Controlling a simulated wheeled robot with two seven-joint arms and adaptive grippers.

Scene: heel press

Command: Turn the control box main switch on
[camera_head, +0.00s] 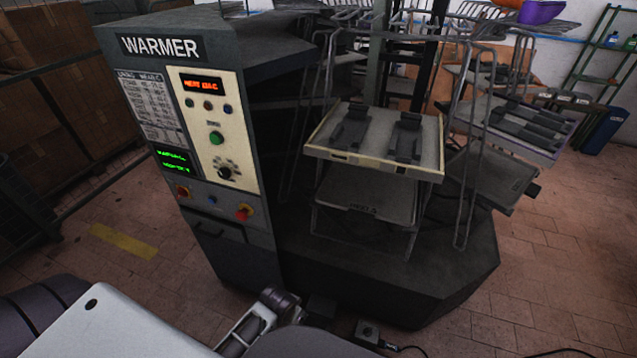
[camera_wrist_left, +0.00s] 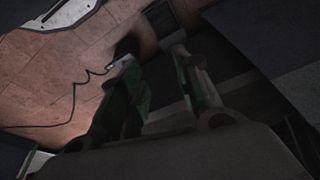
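The control box (camera_head: 185,120) is a grey cabinet marked WARMER with a cream panel. Two red-on-yellow rotary switches sit low on its front, one at the left (camera_head: 183,191) and one at the right (camera_head: 244,211); I cannot tell which is the main switch. A small blue button (camera_head: 212,200) lies between them. My left gripper (camera_head: 285,302) is low in front of the cabinet, below and apart from the switches. In the left wrist view its fingers (camera_wrist_left: 160,85) stand apart with nothing between them. My right gripper is not in view.
The cream panel has a lit red display (camera_head: 202,84), a green button (camera_head: 216,138) and a black knob (camera_head: 224,172). A dark machine base with trays (camera_head: 380,150) stands right of the cabinet. A small box with a cable (camera_head: 367,331) lies on the tiled floor.

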